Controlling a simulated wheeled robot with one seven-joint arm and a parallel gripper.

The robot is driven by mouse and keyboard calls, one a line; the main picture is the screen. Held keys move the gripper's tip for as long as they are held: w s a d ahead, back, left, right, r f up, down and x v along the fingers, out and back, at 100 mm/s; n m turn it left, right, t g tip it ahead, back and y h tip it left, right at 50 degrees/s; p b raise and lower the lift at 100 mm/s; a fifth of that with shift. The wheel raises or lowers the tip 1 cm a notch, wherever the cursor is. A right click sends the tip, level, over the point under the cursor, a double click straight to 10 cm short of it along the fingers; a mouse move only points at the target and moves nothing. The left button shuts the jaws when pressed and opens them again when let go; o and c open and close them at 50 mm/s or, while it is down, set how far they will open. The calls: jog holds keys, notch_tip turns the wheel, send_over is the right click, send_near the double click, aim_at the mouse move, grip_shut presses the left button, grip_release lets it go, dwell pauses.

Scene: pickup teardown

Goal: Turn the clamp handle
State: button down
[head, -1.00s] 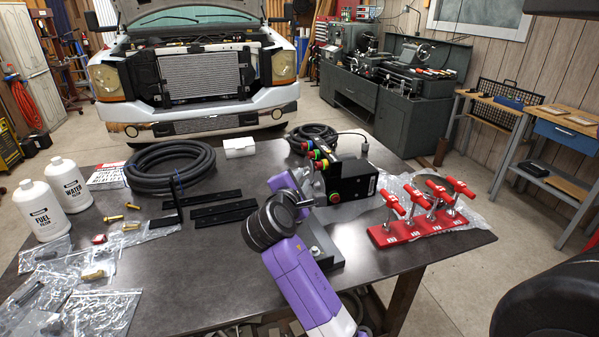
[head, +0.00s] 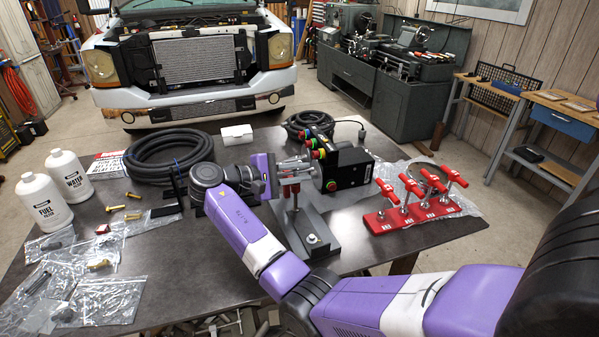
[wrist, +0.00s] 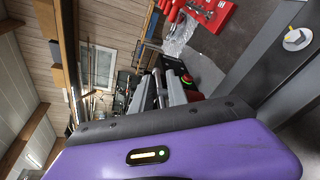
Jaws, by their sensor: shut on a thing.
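My gripper (head: 297,169) is in the middle of the head view, at the top of a thin post on a dark grey stand (head: 322,246). Its grey fingers, also in the wrist view (wrist: 160,88), are shut on a slim metal bar (wrist: 160,86), which looks like the clamp handle. The fingers mostly hide the bar, so its angle is hard to tell. The stand's base carries a pale disc (head: 314,240), also seen in the wrist view (wrist: 297,39). A red rack of T-handled clamps (head: 412,216) lies to the right, apart from my gripper.
A black box with coloured buttons (head: 347,170) stands just behind my gripper. A coiled black hose (head: 168,158), two white bottles (head: 45,203) and bagged parts (head: 105,302) are on the left. The table's front right edge is close to the stand.

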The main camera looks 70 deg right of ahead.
jog(key=shift+w+d+r+m, duration=0.1)
jog(key=shift+r+m, duration=0.3)
jog(key=shift+r, duration=0.05)
dwell(1.1)
jog(key=c, duration=1.5)
grip_release()
jog(key=shift+g, duration=0.3)
jog(key=shift+o, duration=0.2)
jog(key=shift+f, duration=0.15)
jog(key=shift+f, duration=0.1)
jog(key=b+v, duration=0.1)
jog(key=v, duration=0.6)
jog(key=shift+w+a+r+b, duration=0.2)
jog(key=shift+a+b, duration=0.1)
